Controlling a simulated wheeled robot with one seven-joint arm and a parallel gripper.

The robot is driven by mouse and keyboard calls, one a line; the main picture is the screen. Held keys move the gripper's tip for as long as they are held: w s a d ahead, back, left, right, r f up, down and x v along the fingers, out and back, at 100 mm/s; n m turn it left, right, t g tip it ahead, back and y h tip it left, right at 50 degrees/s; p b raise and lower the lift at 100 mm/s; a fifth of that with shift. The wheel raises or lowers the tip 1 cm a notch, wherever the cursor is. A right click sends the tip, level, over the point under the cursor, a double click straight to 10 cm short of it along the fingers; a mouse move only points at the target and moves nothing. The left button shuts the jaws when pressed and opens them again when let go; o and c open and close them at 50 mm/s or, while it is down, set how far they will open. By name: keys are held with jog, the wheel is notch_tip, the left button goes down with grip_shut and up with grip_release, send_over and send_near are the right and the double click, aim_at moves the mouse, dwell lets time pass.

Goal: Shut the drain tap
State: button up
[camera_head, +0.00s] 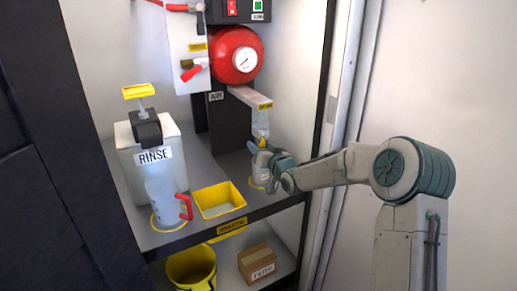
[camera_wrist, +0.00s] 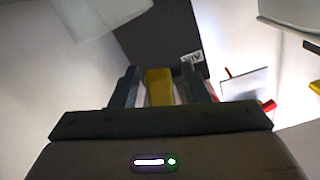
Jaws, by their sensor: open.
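A pale outlet arm (camera_head: 250,97) with a small yellow label reaches forward from the dark AIR block. A yellow piece (camera_head: 261,137) hangs below its front end and looks like the tap's handle; the label is too small to read. My gripper (camera_head: 268,158) is just below and beside it, in front of a clear container (camera_head: 260,172) in a yellow ring. In the wrist view, the yellow piece (camera_wrist: 159,86) lies between the two open fingers of my gripper (camera_wrist: 165,80), with narrow gaps showing. Whether either finger touches it, I cannot tell.
A white RINSE dispenser (camera_head: 150,140), a jug (camera_head: 165,203) with a red handle and a yellow tray (camera_head: 218,199) stand left on the shelf. A red gauge vessel (camera_head: 236,55) and a white valve panel (camera_head: 188,45) are above. The cabinet's right frame (camera_head: 322,100) is close to my arm.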

jog(key=shift+w+a, duration=0.15)
jog(key=shift+w, duration=0.1)
grip_shut()
jog(key=shift+m, duration=0.3)
jog(key=shift+s+a+r+m+p, duration=0.4)
jog(key=shift+r+m+p, duration=0.3)
jog(key=shift+m, duration=1.65)
jog(key=shift+s+a+r+m+p, duration=0.25)
jog(key=shift+a+r+m+p, duration=0.4)
jog(key=shift+m, duration=1.65)
jog(key=shift+s+a+r+m+p, duration=0.35)
jog(key=shift+r+m, duration=0.5)
jog(key=shift+m, duration=1.5)
